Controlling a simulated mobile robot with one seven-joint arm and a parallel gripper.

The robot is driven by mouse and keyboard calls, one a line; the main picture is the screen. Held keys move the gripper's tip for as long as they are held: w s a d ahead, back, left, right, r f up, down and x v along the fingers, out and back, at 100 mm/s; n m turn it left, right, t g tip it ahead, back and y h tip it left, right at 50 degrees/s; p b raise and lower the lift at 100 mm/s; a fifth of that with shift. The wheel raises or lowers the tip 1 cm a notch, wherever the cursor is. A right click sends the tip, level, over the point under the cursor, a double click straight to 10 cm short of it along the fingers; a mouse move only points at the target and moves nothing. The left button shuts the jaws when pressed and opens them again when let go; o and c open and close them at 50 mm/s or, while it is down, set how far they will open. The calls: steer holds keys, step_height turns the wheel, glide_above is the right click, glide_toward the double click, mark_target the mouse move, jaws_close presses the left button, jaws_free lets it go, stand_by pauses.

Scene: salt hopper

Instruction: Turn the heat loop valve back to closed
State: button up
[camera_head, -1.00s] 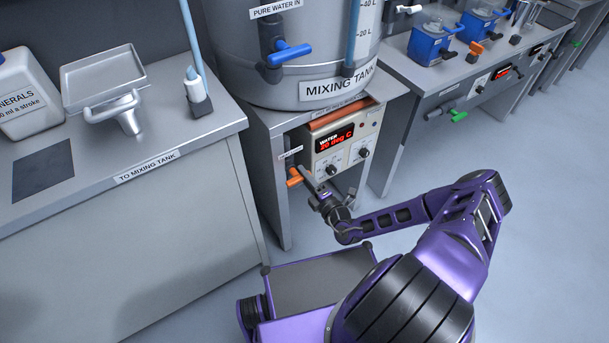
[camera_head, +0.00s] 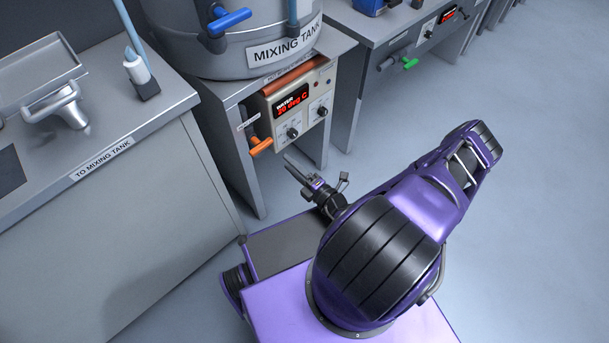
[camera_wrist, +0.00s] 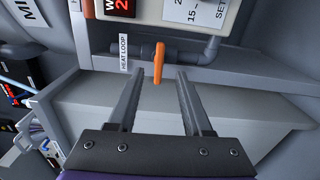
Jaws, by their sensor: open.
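The heat loop valve has an orange handle (camera_head: 261,147) on a grey pipe at the left of the heater box, under the mixing tank. In the wrist view the orange handle (camera_wrist: 159,62) stands upright in the picture, across the horizontal grey pipe, beside the label HEAT LOOP (camera_wrist: 124,53). My gripper (camera_head: 296,172) is to the right of the handle in the head view, apart from it. In the wrist view my gripper (camera_wrist: 156,84) is open and empty, its two fingers pointing toward the valve with the handle between and beyond their tips.
The heater box (camera_head: 298,102) with a red WATER display and knobs is beside the valve. The mixing tank (camera_head: 235,40) with a blue-handled valve (camera_head: 230,22) stands above. A bench (camera_head: 105,170) is at the left. Open floor (camera_head: 400,110) lies to the right.

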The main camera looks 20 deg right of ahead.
steer(key=v, duration=0.6)
stand_by(0.4)
